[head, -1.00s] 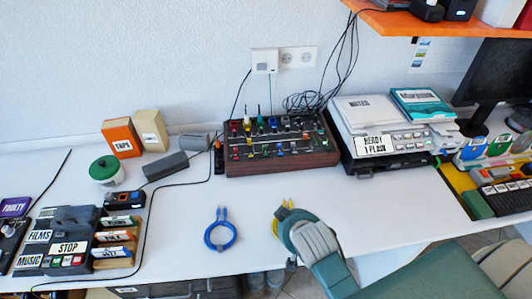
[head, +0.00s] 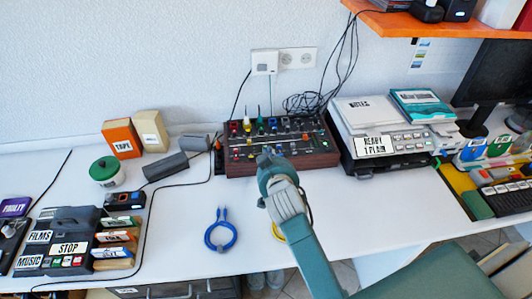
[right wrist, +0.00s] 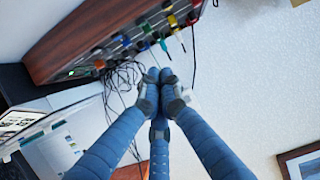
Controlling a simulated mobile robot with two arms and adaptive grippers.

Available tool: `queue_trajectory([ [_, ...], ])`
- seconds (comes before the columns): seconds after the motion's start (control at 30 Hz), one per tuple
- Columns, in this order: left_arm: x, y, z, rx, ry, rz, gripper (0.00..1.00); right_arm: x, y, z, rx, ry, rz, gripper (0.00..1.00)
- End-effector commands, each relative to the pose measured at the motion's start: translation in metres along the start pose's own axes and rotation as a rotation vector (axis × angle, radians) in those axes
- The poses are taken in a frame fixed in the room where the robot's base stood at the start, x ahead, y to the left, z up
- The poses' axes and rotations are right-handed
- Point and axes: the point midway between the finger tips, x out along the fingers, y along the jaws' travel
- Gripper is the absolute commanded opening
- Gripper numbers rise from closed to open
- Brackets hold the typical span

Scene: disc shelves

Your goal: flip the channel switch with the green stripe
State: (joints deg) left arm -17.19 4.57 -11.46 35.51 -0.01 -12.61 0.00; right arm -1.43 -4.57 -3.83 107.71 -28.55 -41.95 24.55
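The wooden-sided mixer panel (head: 326,160) stands against the wall with rows of colored knobs and small switches on its top. Colored caps show on it, but I cannot make out which switch bears the green stripe. My right gripper (head: 266,160) is at the front edge of the panel and hides part of it. In the right wrist view the fingers of my right gripper (right wrist: 160,76) meet at their tips with nothing seen between them, and the mixer's wooden side (right wrist: 80,38) shows beyond them. My left gripper is not in view.
A printer-like machine (head: 388,145) stands right of the mixer. A dark grey box (head: 165,166) and a green-lidded jar (head: 105,170) are on the left. Black cables (head: 310,102) hang behind the mixer.

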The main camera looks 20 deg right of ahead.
Motion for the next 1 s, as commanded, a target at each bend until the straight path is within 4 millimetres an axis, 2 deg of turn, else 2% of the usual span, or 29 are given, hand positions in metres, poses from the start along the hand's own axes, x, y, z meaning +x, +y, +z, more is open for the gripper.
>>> queue_trajectory([
  [0.43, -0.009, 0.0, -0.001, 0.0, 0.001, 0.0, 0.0, 0.086, 0.001, -0.002, 0.0, -0.001, 0.001, 0.0],
  [0.53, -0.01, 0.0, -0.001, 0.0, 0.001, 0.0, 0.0, 0.089, 0.001, 0.018, -0.001, -0.005, 0.001, 0.0],
  [0.7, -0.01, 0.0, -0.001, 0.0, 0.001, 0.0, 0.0, 0.093, 0.001, 0.034, 0.001, -0.001, 0.0, 0.0],
  [1.0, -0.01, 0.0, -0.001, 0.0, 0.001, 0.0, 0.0, 0.094, 0.0, 0.038, 0.001, 0.0, 0.0, 0.0],
])
